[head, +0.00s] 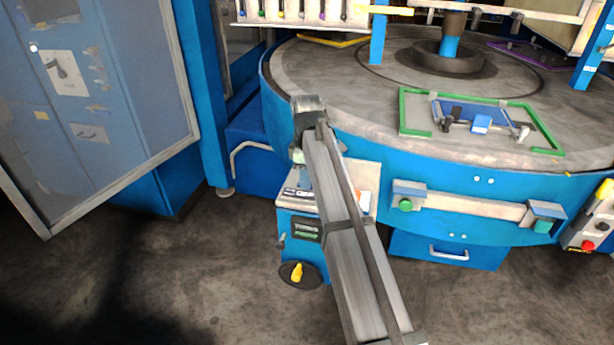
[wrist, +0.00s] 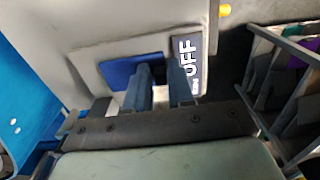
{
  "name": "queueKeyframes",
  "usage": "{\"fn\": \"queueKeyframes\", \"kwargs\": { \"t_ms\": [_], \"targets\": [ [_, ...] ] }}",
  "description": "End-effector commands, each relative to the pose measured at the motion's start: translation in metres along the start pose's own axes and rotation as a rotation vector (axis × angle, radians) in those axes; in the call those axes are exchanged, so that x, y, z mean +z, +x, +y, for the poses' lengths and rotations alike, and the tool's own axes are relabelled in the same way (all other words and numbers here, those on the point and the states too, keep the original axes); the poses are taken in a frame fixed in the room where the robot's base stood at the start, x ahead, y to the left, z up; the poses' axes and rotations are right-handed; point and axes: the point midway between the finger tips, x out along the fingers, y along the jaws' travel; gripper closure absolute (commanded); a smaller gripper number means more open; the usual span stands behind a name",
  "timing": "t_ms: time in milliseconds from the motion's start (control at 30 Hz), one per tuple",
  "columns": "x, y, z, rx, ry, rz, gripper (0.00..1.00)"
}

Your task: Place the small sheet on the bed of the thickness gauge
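A blue cabinet with a pale top, apparently the thickness gauge (head: 303,228), stands below the round table's left front edge. My arm crosses in front of it and hides part of its top. In the wrist view, my gripper (wrist: 161,78) has its two dark blue fingers apart, with a clear gap and nothing seen between them. They are over or close to a pale plate (wrist: 88,70). A flat blue rectangle (wrist: 118,72) lies on this plate beside the left finger; I cannot tell whether it is the small sheet or a marking. The head view does not show the fingertips clearly.
A dark OFF label (wrist: 186,62) is beside the right finger. The round table (head: 330,85) carries a green frame (head: 403,112) with a blue panel and small parts. A slotted rack (wrist: 268,95) stands at the right in the wrist view. A cabinet (head: 95,110) is at left.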

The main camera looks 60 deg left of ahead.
Motion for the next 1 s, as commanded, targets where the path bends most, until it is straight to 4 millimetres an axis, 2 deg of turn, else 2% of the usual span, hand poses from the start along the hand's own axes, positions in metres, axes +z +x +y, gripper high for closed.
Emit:
{"fn": "queueKeyframes", "kwargs": {
  "t_ms": [33,167,400,533,667,1000],
  "targets": [
    [0.000,0.000,0.000,0.000,0.000,0.000,0.72],
    [0.000,0.000,0.000,0.000,0.000,0.000,0.61],
    [0.000,-0.001,0.000,0.000,0.000,0.000,0.61],
    [0.000,-0.009,0.000,0.000,0.000,0.000,0.61],
    [-0.001,-0.026,0.001,0.001,0.000,0.001,0.61],
    [-0.001,-0.089,0.001,0.002,0.000,0.001,0.61]
  ]
}}
